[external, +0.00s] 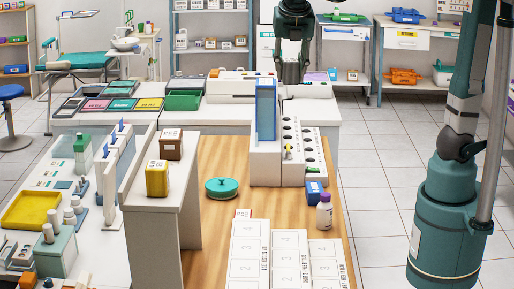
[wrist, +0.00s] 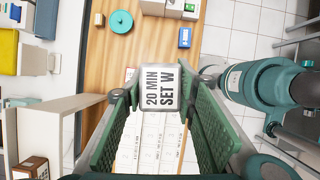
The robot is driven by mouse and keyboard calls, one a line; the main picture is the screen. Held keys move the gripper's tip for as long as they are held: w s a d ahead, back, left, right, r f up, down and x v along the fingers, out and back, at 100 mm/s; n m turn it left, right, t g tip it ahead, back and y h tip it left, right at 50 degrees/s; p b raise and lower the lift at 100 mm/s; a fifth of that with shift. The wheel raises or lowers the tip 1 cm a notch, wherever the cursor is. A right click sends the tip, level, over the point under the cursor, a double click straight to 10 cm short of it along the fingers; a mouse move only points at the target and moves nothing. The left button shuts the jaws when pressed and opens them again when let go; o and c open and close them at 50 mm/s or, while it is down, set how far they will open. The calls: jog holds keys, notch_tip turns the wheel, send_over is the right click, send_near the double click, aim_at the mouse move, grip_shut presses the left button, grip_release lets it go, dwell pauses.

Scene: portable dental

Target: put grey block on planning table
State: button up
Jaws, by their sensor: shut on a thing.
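My gripper shows at top centre in the external view (external: 292,80), pointing down. The block is in the air. I cannot pick it out in the external view against the pale equipment. The wooden-topped table (external: 215,240), probably the planning table, also shows below the block in the wrist view (wrist: 143,50). White numbered sheets (external: 250,245) lie on its front part.
A raised shelf (external: 160,203) at left holds a yellow box (external: 157,179) and a brown box (external: 171,145). At right are a blue box (external: 315,192), a bottle (external: 325,212) and a tall white rack (external: 290,150).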

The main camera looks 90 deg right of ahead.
aim_at(289, 59)
notch_tip(289, 59, up, 5)
jog(key=shift+w+a+f, duration=0.1)
jog(key=shift+w, duration=0.05)
jog(key=w+a+r+n+t+y+p, duration=0.15)
jog(key=w+a+n+p, duration=0.7)
jog(key=w+a, duration=1.85)
jog(key=w+a+f+t+p, duration=0.1)
jog(key=w+a+p, duration=0.15)
jog(key=a, duration=0.35)
jog(key=w+a+f+p, duration=0.1)
jog(key=a+p, duration=0.2)
jog(key=a, duration=0.4)
jog(key=shift+m, duration=0.35)
jog(key=shift+d+f, duration=0.1)
jog(key=shift+f, duration=2.3)
jog(key=shift+f, duration=0.15)
jog(key=shift+f, duration=3)
